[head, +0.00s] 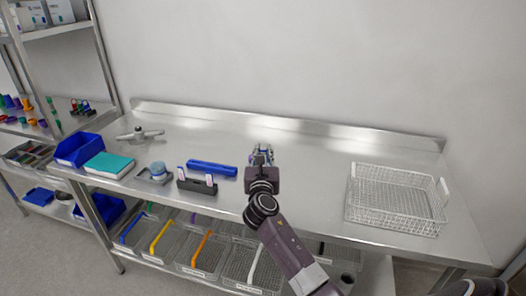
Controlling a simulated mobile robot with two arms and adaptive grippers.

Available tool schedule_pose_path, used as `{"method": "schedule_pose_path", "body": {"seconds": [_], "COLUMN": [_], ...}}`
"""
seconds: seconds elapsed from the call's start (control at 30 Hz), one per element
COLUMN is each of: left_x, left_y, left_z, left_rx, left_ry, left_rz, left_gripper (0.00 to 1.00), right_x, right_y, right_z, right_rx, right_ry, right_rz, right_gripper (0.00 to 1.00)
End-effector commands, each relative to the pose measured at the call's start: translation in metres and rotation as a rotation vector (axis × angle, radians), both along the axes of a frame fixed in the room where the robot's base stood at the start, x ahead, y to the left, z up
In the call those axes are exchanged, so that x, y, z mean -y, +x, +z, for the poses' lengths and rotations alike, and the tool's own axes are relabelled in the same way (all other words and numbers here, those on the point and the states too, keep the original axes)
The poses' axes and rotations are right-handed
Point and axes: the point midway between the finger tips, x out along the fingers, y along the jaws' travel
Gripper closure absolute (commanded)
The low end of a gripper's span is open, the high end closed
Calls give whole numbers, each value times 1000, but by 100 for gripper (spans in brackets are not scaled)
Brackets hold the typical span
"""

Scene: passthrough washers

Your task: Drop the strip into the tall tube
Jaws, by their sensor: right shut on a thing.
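My right gripper (262,152) is over the middle of the steel table, pointing away toward the back wall. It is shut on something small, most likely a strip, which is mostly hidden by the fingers. A dark rack (197,186) stands to its left near the front edge, with pale, purple-marked strips (209,178) upright in it. A blue cylinder (212,169) lies on its side behind the rack, left of the gripper. I cannot make out an upright tall tube. My left gripper is not in view.
A wire basket (352,205) stands on the right of the table (310,160). Handled bins fill the shelf below. The table's back middle is clear.

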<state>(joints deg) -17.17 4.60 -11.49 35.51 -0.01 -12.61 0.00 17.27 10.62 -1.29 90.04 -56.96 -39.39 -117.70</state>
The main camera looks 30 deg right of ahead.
Motion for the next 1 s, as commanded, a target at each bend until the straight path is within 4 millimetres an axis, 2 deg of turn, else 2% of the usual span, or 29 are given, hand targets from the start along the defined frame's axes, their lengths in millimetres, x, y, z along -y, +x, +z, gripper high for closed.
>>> {"method": "schedule_pose_path", "body": {"seconds": [1.0], "left_x": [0], "left_y": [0], "left_z": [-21], "left_rx": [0], "left_ry": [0], "left_rz": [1], "left_gripper": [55], "right_x": [0], "right_y": [0], "right_z": [-30], "right_rx": [0], "right_ry": [0], "right_rz": [0], "right_gripper": [94]}}
